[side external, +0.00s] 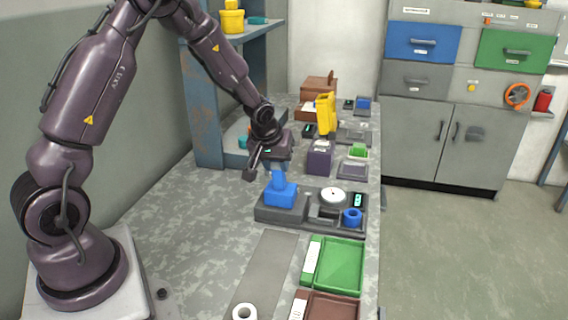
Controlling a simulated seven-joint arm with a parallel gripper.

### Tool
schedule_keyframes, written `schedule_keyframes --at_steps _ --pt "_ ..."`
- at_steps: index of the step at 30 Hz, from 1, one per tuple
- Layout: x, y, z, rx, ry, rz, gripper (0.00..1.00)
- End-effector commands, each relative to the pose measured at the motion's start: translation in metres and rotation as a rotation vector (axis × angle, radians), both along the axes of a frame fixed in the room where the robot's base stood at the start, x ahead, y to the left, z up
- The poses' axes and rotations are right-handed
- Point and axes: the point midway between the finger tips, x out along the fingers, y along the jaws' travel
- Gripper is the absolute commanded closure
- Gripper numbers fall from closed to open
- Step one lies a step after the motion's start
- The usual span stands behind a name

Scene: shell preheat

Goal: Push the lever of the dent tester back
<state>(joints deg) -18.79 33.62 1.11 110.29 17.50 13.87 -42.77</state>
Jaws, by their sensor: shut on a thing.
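The dent tester appears to be the dark grey unit (280,215) on the bench. A blue block (281,196) sits on its left part, with a narrower blue upright piece (278,178), seemingly the lever, rising from it. To the right are a white round dial (333,197), a small display with green marks and a blue ring (352,217). My gripper (276,168) points down over the blue block and is shut on the top of the blue upright piece. Its fingertips are small here and partly hidden.
A green tray (340,266) and a brown tray (335,307) lie in front of the tester. A white ring (244,312) is near the front edge. Behind stand a purple box (320,160) and a yellow upright object (325,114). The bench left of the tester is clear.

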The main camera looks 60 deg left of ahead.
Motion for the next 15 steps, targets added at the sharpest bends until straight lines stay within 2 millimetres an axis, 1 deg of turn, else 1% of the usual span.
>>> schedule_keyframes --at_steps 1,3,15 --pt "-0.004 0.004 0.000 -0.025 -0.018 0.010 1.00" --pt "-0.006 0.006 -0.001 -0.053 -0.046 0.010 1.00" --pt "-0.016 0.015 -0.005 -0.176 -0.167 0.005 1.00"
